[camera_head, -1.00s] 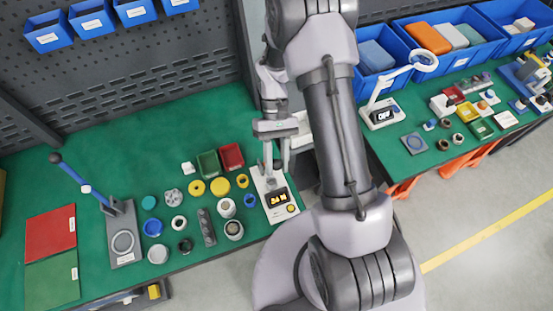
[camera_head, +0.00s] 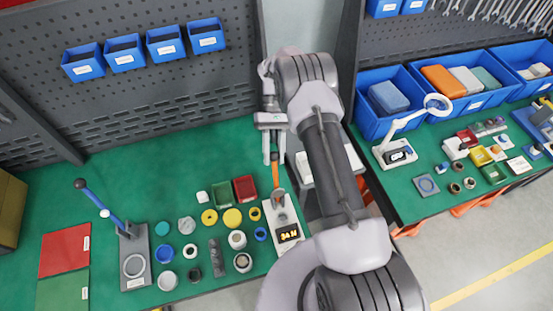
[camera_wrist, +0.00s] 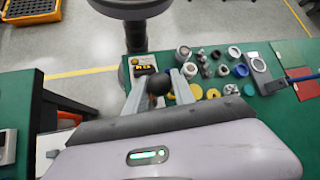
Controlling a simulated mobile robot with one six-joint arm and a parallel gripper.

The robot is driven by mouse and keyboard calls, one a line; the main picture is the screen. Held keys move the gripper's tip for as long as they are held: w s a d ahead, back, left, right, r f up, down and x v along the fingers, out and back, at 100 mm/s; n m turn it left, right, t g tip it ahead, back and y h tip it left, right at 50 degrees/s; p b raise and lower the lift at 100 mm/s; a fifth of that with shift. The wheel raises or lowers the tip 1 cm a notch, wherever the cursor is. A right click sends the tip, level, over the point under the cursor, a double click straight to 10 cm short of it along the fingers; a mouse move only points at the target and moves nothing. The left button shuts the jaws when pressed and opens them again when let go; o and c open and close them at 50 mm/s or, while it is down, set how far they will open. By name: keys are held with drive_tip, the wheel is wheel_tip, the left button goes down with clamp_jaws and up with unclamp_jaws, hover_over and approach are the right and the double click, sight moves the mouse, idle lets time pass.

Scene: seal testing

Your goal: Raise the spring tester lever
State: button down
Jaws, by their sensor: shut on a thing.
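The spring tester (camera_head: 284,232) is a white device with a lit display, at the right end of the green bench's row of parts. Its orange lever (camera_head: 276,174) stands nearly upright from the body. My gripper (camera_head: 271,160) is at the top of the lever, above the tester. In the wrist view, a dark round knob (camera_wrist: 157,84) sits between the two fingers of my gripper (camera_wrist: 160,82), which are shut on it. The tester (camera_wrist: 145,70) also shows there, partly hidden by a dark round part in front.
A grey press with a blue lever (camera_head: 105,214) stands at the left. Several rings, seals and small bins lie between it and the tester. A red mat (camera_head: 65,249) is at the far left. The bench behind the parts is clear. A magnifier lamp (camera_head: 398,152) stands at right.

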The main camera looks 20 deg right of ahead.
drive_tip(key=shift+w, duration=0.1)
idle(0.4)
drive_tip(key=c, duration=1.5)
unclamp_jaws()
drive_tip(key=o, duration=0.4)
drive_tip(key=shift+w+f, duration=0.1)
drive_tip(key=shift+w, duration=0.1)
drive_tip(key=shift+o, duration=0.2)
drive_tip(key=shift+s, duration=0.1)
drive_tip(key=r, duration=0.3)
drive_tip(key=shift+s+r, duration=0.3)
drive_tip(key=shift+r, duration=0.1)
drive_tip(key=s+r+b, duration=0.1)
drive_tip(key=s, duration=1.4)
drive_tip(key=shift+s, duration=0.15)
drive_tip(key=shift+r, duration=0.1)
